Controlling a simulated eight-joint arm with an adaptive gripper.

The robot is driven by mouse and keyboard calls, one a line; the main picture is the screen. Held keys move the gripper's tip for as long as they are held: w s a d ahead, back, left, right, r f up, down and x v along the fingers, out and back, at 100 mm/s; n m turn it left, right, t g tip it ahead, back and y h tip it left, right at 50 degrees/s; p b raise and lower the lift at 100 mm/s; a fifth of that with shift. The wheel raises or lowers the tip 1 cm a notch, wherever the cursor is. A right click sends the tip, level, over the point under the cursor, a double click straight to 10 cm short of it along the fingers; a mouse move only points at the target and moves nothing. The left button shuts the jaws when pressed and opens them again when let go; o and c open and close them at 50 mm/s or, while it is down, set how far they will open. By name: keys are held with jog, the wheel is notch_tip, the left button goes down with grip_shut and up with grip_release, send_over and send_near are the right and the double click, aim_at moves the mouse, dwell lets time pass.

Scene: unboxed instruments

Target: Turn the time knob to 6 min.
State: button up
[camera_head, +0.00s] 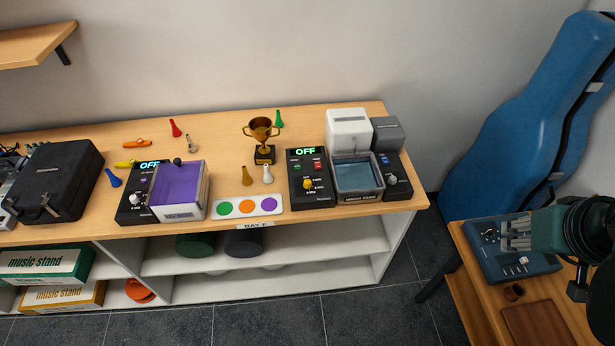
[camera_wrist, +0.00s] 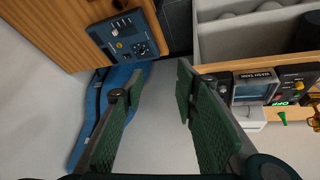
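A black control box (camera_head: 311,192) with a lit green OFF display stands on the long bench. It carries a yellow knob (camera_head: 308,184) with small labels I cannot read clearly. A second black box (camera_head: 134,212) further left also shows OFF and has a white knob (camera_head: 137,199). I cannot read which knob is for time. My gripper (camera_wrist: 160,80) is open and empty, its green-padded fingers wide apart. In the head view it is at the far right, over the side table and apart from both boxes. The yellow-knob box shows at the wrist view's right edge (camera_wrist: 293,76).
A blue panel device (camera_head: 535,266) is on the side table beneath my gripper. A blue case (camera_head: 520,130) leans at right.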

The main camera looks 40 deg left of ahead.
jog(key=w+a+n+g+p, duration=0.1)
jog(key=w+a+n, duration=0.2)
jog(key=a, duration=0.4)
jog(key=w+a+n+g+p, duration=0.1)
jog(key=w+a+n, duration=0.2)
jog(key=a, duration=0.3)
jog(key=n+g+h+p, duration=0.1)
jog(key=n+g+p, duration=0.4)
jog(key=n, duration=1.1)
send_over(308, 182)
jog(key=p, duration=0.1)
jog(key=shift+t, duration=0.6)
notch_tip(308, 182, down, 13)
jog(key=shift+w+d+f, duration=0.1)
jog(key=shift+w, duration=0.05)
jog(key=shift+a+f, duration=0.15)
jog(key=shift+a, duration=0.1)
jog(key=shift+f+p, duration=0.4)
jog(key=shift+f, duration=3.45)
jog(key=shift+c, duration=0.6)
